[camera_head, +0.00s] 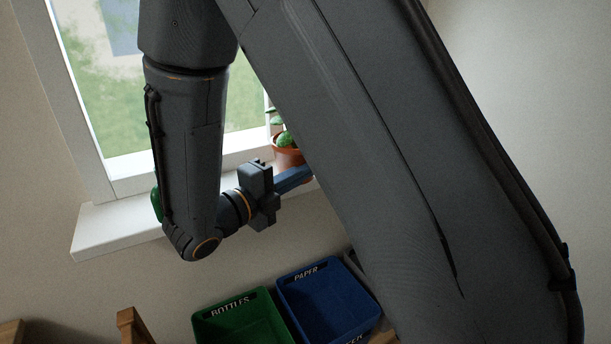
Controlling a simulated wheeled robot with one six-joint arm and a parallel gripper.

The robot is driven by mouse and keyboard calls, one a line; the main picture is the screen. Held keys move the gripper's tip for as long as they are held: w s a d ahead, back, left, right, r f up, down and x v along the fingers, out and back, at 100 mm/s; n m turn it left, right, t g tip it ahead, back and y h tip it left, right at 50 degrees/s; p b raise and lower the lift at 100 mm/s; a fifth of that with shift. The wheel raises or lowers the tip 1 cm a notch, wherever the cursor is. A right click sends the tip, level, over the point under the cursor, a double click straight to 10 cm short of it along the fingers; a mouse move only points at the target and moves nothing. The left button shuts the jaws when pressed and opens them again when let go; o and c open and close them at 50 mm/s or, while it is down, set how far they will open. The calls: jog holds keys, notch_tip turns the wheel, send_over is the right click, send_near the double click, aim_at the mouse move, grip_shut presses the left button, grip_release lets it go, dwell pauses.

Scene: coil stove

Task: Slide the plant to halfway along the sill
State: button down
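The plant stands in a terracotta pot (285,151) on the white window sill (105,226), with green leaves (284,138) above the rim. My arm covers its right side and the sill's right part. My gripper (297,177) is at the pot's front, low near its base, with a blue finger part pointing right. The fingertips run behind my arm link, so I cannot tell whether they are open or shut, or whether they touch the pot.
A green bin marked BOTTLES (236,309) and a blue bin marked PAPER (322,290) stand below the sill. A green object (156,205) is partly hidden behind my arm at the sill's left part. Wooden posts (134,325) show at lower left.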

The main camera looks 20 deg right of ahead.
jog(key=shift+w, duration=0.1)
jog(key=shift+w+a+p, duration=0.2)
jog(key=shift+w+p, duration=0.25)
jog(key=shift+w, duration=0.2)
jog(key=shift+w+a+p, duration=0.15)
jog(key=shift+w+p, duration=0.25)
jog(key=shift+w, duration=0.2)
